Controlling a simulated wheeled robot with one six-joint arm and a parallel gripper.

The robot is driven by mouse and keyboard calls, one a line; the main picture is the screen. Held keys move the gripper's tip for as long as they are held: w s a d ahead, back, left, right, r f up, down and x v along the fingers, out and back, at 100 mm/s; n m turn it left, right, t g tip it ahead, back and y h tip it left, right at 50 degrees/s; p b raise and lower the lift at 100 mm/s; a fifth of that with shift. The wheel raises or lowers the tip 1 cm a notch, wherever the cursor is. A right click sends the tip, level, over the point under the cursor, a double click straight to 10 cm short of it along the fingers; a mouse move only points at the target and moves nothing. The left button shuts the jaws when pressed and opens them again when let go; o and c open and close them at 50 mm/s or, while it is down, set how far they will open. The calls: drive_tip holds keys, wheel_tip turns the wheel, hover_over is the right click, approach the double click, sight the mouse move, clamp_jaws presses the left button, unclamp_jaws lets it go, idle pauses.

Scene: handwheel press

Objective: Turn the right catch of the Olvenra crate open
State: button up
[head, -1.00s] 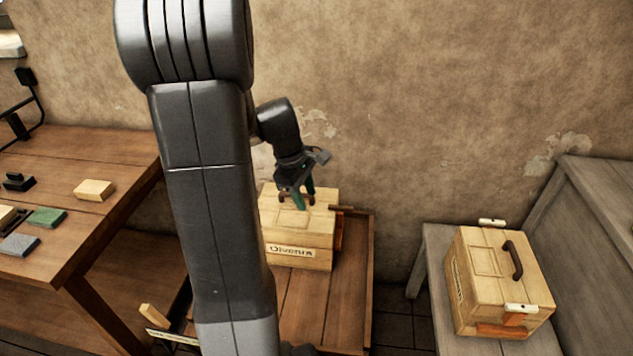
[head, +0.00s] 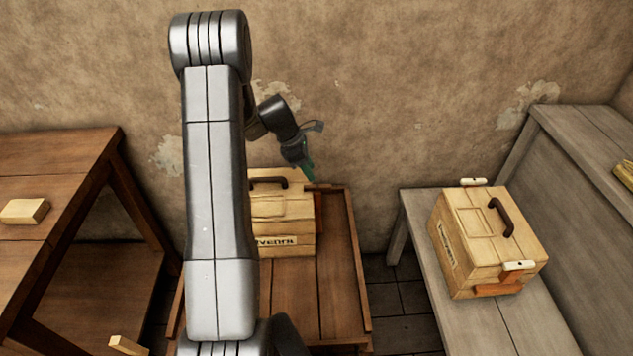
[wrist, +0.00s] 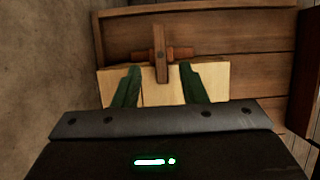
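The Olvenra crate (head: 297,241) is a pale wooden box on a brown wooden stand, partly hidden by my arm in the head view. Its lid shows in the wrist view (wrist: 150,92). The right catch (wrist: 160,46) is a narrow brown bar on an orange-brown mount at the crate's edge, with one end over the lid. My gripper (head: 311,178) is above the crate's right side. In the wrist view my gripper (wrist: 160,68) has its two green fingers apart, one on each side of the catch's near end. I cannot tell whether they touch it.
A second crate (head: 467,265) with a dark handle and pale catches stands on a grey bench (head: 545,318) at right. A brown table (head: 60,165) is at left. The stand (head: 335,290) has a raised rim and bare boards in front of the crate.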

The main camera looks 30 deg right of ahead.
sight(319, 186)
drive_tip(key=x, duration=0.6)
drive_tip(key=shift+s+d+f, duration=0.15)
drive_tip(key=shift+d+f, duration=0.05)
drive_tip(key=shift+f, duration=0.15)
clamp_jaws()
